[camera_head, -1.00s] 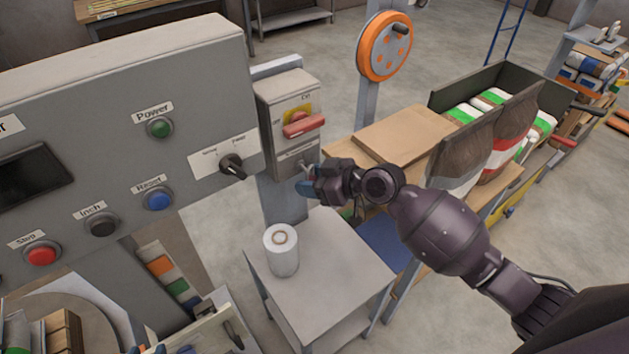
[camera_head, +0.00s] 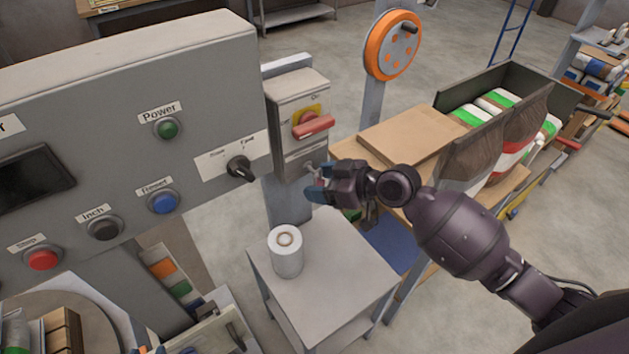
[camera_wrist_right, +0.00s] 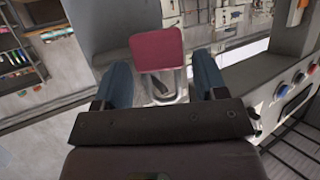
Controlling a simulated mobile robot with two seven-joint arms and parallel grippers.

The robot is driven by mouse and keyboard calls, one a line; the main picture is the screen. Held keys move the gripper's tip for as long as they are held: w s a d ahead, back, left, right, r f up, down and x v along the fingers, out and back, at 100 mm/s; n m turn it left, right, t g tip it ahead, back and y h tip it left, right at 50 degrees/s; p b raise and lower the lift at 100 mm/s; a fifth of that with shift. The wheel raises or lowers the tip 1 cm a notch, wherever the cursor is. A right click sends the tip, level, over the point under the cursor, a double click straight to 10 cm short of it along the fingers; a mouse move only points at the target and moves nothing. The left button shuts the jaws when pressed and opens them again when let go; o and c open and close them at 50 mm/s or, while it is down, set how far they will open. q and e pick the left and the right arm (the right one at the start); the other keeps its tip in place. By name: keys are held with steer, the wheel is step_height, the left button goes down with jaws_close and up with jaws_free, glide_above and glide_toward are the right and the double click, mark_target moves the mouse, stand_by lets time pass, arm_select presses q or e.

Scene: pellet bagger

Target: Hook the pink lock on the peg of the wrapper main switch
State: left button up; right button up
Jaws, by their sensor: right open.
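The wrapper main switch is a grey box (camera_head: 299,95) with a red handle (camera_head: 314,127) on a yellow plate. A small bit of grey metal (camera_head: 311,169) shows at its lower part, beside my fingertips. My right gripper (camera_head: 318,184) is open just in front of this lower part. In the right wrist view the pink lock (camera_wrist_right: 157,51) lies between and beyond the two blue fingers of my right gripper (camera_wrist_right: 166,82), with a gap on either side. Grey metal shows below its body; I cannot tell how it sits on the peg. My left gripper is out of view.
The large control panel (camera_head: 110,70) with several buttons stands left of the switch. Below is a grey table (camera_head: 330,285) with a white roll (camera_head: 286,252). An orange handwheel (camera_head: 393,45) and a bin of bags (camera_head: 440,108) stand to the right.

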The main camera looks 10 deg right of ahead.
steer(key=v, duration=1)
steer(key=d+f+m+t+h, duration=0.5)
steer(key=d+f+h, duration=0.1)
steer(key=f, duration=0.2)
steer(key=s+d+f+m+g+h, duration=0.2)
steer(key=s+f+m+h, duration=0.2)
steer(key=s+f, duration=0.9)
steer(key=s+h, duration=0.1)
steer(key=s, duration=0.3)
steer(key=shift+s+d+f, duration=0.2)
steer(key=shift+d+f, duration=0.05)
stand_by(0.9)
